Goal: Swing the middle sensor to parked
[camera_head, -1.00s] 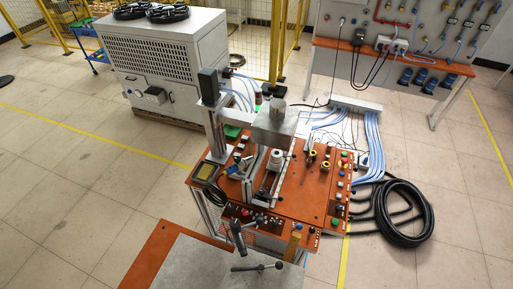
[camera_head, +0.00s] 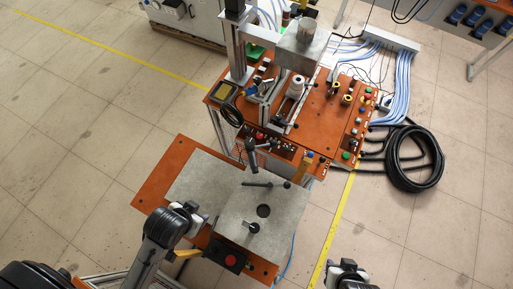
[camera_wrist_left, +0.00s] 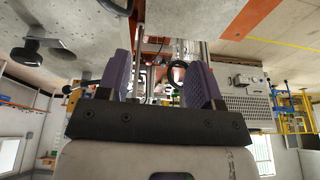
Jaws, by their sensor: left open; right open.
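I cannot tell for sure which part is the middle sensor. Several dark-handled parts stand at the bench front: an upright black handle (camera_head: 252,152), a black bar lever (camera_head: 266,184) lying across the grey plate's back edge, and a black knob (camera_head: 253,228) on the plate. My left gripper (camera_wrist_left: 158,78) is open, with nothing seen between its fingers. In the head view the left arm reaches over the left part of the grey plate, its fingertips hard to make out. My right gripper (camera_head: 347,268) is at the bottom edge, right of the bench, clear of everything; its fingers are small there.
The grey plate (camera_head: 285,218) has a round dark hole and an orange border (camera_head: 150,190). Behind it stands the orange heater bench (camera_head: 318,122) with a metal column, box and coil. A red button box (camera_head: 230,259) sits at the front. A black hose coil (camera_head: 440,165) lies right.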

